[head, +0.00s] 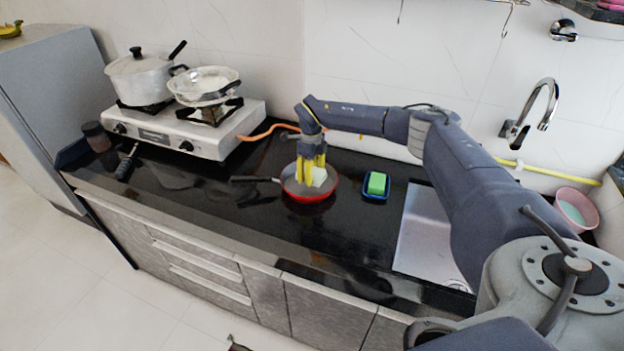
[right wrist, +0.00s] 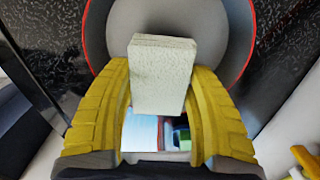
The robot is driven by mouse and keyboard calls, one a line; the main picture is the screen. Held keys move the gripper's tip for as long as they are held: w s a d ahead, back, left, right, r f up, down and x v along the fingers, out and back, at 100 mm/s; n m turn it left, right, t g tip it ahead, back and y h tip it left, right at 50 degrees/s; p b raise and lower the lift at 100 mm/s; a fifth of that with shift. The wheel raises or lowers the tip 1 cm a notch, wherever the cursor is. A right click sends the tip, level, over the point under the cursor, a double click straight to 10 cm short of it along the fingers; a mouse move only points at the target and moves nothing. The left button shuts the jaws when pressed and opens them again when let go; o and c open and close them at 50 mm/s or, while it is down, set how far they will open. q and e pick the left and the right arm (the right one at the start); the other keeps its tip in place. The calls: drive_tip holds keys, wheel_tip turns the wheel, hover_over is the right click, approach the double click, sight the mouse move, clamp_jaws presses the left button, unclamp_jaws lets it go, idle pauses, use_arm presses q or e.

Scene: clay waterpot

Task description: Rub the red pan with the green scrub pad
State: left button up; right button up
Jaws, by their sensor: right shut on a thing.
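The red pan (head: 309,200) sits on the black counter with its dark handle pointing left; its grey inside and red rim fill the top of the right wrist view (right wrist: 215,25). My right gripper (head: 311,178), with yellow fingers, is over the pan and shut on a pale, whitish-green pad (right wrist: 162,75). The pad also shows in the head view (head: 320,176), at the pan's inside. I cannot tell whether it touches the pan's bottom. A bright green block (head: 377,184) lies in a small blue dish (head: 375,197) right of the pan. My left gripper is not in view.
A white gas stove (head: 190,133) with a lidded pot (head: 140,78) and a pale pan (head: 204,84) stands at the left. An orange hose (head: 270,129) runs behind the red pan. A sink (head: 425,240) and pink bowl (head: 577,208) are at the right. The counter before the pan is clear.

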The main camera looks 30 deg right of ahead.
drive_tip(key=shift+r, duration=1.8)
